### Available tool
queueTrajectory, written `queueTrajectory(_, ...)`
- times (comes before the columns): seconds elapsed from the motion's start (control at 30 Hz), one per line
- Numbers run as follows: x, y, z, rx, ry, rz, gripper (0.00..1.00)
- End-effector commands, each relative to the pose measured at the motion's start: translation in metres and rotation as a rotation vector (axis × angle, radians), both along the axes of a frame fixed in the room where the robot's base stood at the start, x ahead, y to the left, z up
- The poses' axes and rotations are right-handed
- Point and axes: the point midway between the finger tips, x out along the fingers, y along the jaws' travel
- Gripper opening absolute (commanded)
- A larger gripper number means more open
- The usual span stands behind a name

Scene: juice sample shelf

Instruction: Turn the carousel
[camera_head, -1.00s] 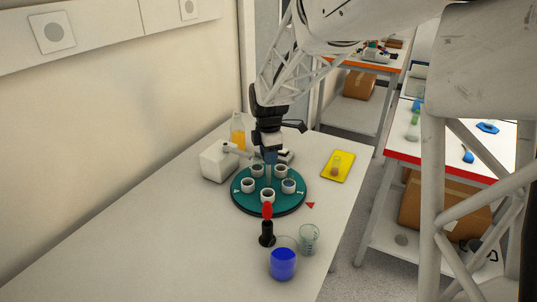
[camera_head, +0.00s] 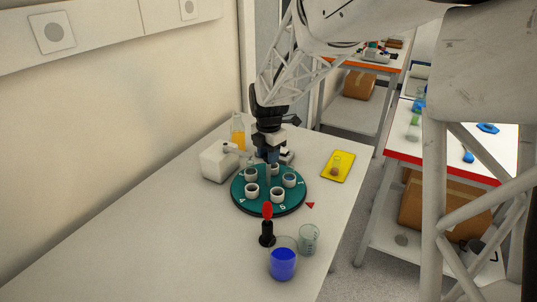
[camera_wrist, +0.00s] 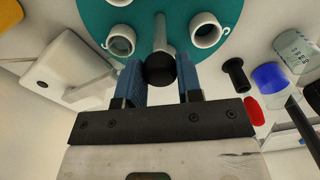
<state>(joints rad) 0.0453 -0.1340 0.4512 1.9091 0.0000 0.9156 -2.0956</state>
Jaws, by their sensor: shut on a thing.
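The carousel (camera_head: 266,204) is a round teal disc on the white table, with several white cups near its rim and numbers by the cups. "5" shows at its front, "4" at front left and "1" at right. A grey post (camera_wrist: 160,35) with a black knob (camera_wrist: 160,69) rises from its middle. My gripper (camera_head: 270,156) is above the disc, its blue fingers shut on the knob from both sides, also seen in the wrist view (camera_wrist: 160,72). A red pointer (camera_head: 310,205) lies on the table just right of the disc. My gripper partly hides the back cups.
A white device (camera_head: 218,161) stands close left of the disc, an orange-filled bottle (camera_head: 238,137) behind. A red-topped black object (camera_head: 267,227), a beaker of blue liquid (camera_head: 283,263) and a clear beaker (camera_head: 309,239) stand in front. A yellow tray (camera_head: 338,174) is right. The table's front left is clear.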

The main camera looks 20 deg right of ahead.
Motion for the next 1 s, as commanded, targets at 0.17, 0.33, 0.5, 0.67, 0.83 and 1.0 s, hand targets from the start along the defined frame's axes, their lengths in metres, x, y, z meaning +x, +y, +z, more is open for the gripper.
queueTrajectory(0.17,0.0008,0.0001,0.0024,0.0,-0.004,0.026,0.0)
queueTrajectory(0.33,0.0008,0.0001,0.0024,0.0,-0.004,0.033,0.0)
queueTrajectory(0.5,0.0008,0.0001,0.0024,0.0,-0.004,0.033,0.0)
queueTrajectory(0.67,0.0009,0.0,0.0024,0.0,-0.004,0.033,0.39)
queueTrajectory(0.83,0.0005,0.0001,0.0014,0.0,-0.002,0.033,0.59)
queueTrajectory(1.0,0.0003,0.0,0.0008,0.0,-0.001,0.033,0.59)
